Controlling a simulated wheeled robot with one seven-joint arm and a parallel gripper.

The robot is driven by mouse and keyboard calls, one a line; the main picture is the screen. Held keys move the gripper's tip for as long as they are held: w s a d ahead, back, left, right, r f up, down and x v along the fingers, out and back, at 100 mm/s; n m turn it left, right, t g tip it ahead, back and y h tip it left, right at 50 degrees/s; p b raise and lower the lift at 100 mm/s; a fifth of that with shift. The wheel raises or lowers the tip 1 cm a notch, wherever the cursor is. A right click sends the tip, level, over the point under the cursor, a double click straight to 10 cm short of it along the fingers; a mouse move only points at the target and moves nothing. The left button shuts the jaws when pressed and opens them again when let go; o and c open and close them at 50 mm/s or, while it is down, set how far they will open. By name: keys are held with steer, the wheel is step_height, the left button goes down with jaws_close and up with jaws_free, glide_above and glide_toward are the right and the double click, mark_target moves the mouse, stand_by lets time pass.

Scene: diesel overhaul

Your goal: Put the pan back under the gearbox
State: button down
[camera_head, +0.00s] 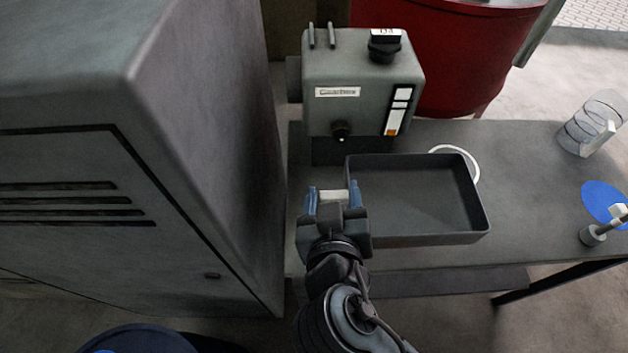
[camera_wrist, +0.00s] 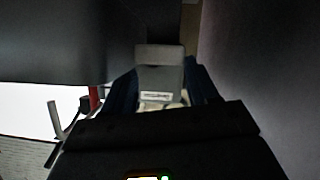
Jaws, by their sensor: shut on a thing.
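The pan (camera_head: 415,195) is a dark, open rectangular tray, empty inside, at the bench front. Its back left part is just in front of the gearbox (camera_head: 360,85), and the rest extends to the right. The gearbox is a grey labelled box with a dark knob low on its front; it also shows in the wrist view (camera_wrist: 160,75). My gripper (camera_head: 333,196) is at the pan's left side, its blue fingers shut on a pale grip piece there. The join between grip and pan is hidden. I cannot tell whether the pan touches the bench.
A large grey cabinet (camera_head: 200,150) stands close on the left. A red drum (camera_head: 450,50) is behind the bench (camera_head: 530,180). A white ring (camera_head: 474,165) lies behind the pan. A clear cylinder (camera_head: 590,125) and a blue disc (camera_head: 603,200) are at the right.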

steer(key=shift+w+a+f+p, duration=0.2)
steer(key=shift+w+a+f, duration=0.85)
steer(key=shift+w+f, duration=0.55)
steer(key=shift+w+a+f+p, duration=0.25)
steer(key=shift+w+a+f, duration=0.9)
steer(key=shift+f, duration=0.7)
steer(key=shift+w+a+f+p, duration=0.2)
steer(key=shift+w+a+f, duration=0.7)
steer(key=shift+w+f, duration=0.75)
steer(key=shift+s+f, duration=0.1)
steer(key=shift+f, duration=0.15)
steer(key=shift+c, duration=1.5)
jaws_free()
steer(key=shift+r, duration=0.15)
steer(key=b+v, duration=0.2)
steer(key=v, duration=1)
steer(key=shift+r, duration=0.1)
